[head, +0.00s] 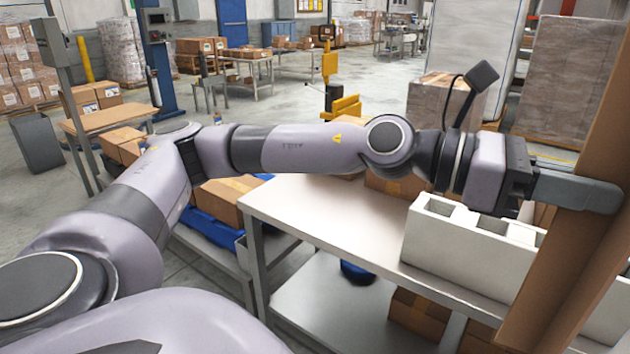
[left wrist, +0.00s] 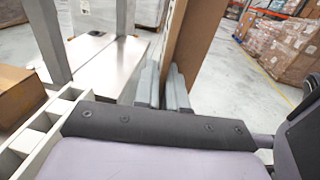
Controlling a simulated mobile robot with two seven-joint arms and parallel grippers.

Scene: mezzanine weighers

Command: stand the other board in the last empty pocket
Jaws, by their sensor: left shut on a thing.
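My left gripper (head: 590,192) is shut on a tall brown board (head: 565,270) at the right edge of the head view. In the left wrist view the grey fingers (left wrist: 166,88) close on the same board (left wrist: 197,40). The white pocket rack (head: 455,248) stands on the table below the gripper, left of the board. Its visible pockets look empty; the board and frame edge hide its right part. The rack also shows in the left wrist view (left wrist: 42,138). My right gripper is out of view.
The white table (head: 335,225) is clear left of the rack. A lower shelf (head: 340,310) holds cartons (head: 418,312). Cartons (head: 228,200) on a blue base stand left of the table. Wrapped pallets (head: 565,80) and a yellow post (head: 330,75) are farther back.

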